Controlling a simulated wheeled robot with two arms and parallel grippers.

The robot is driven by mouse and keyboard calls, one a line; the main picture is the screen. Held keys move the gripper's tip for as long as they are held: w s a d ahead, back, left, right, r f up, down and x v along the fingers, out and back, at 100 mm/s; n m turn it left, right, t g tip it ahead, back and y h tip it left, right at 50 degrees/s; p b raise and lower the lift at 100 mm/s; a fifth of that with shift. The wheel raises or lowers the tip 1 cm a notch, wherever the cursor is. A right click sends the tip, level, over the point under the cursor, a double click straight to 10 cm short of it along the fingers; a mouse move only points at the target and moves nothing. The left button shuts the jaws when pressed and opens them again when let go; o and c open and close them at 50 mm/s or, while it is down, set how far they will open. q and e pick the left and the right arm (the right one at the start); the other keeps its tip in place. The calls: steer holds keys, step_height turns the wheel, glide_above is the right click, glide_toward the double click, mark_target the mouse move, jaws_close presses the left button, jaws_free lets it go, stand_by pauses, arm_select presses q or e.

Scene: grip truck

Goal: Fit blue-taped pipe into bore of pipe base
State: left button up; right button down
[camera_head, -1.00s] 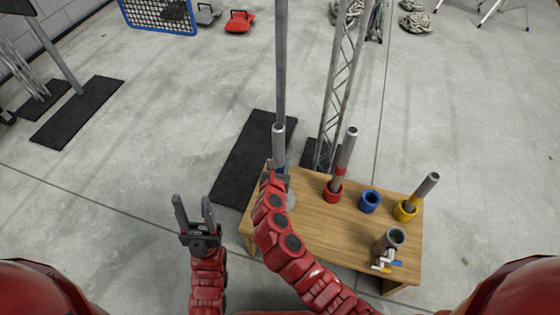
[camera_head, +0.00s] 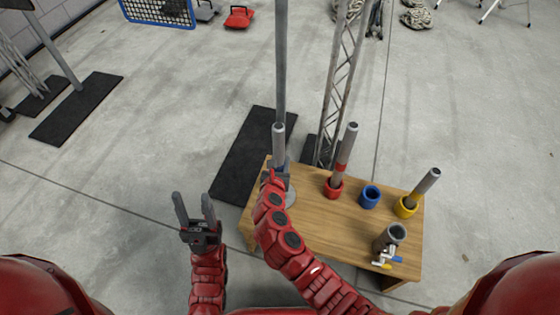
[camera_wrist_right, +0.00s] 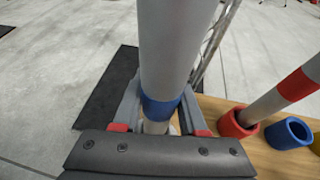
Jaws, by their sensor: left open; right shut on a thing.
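The blue-taped pipe (camera_head: 278,136) is grey and stands close to upright at the table's left end. My right gripper (camera_head: 279,170) is shut on it. In the right wrist view, the pipe (camera_wrist_right: 172,45) passes between the fingers, with its blue tape band (camera_wrist_right: 161,107) at finger level. The pipe base (camera_head: 290,198) is a pale round disc on the table, partly covered by my right gripper and arm. I cannot tell whether the pipe's lower end is in the bore. My left gripper (camera_head: 195,212) is open and empty, left of the table.
The wooden table (camera_head: 330,235) also bears a red holder (camera_head: 333,190) and a yellow holder (camera_head: 405,208), each with a leaning pipe. An empty blue holder (camera_head: 370,197) sits between them. A grey pot (camera_head: 393,235) holds clamps at front right. A tall pole and truss (camera_head: 338,90) rise behind.

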steer(key=shift+f, duration=0.15)
steer(key=shift+c, duration=1.9)
jaws_free()
steer(key=shift+f, duration=0.1)
steer(key=shift+s, duration=0.1)
steer(key=p+v, duration=0.3)
steer(key=v, duration=1.4)
steer(key=shift+s+a, duration=0.1)
steer(key=shift+a, duration=0.05)
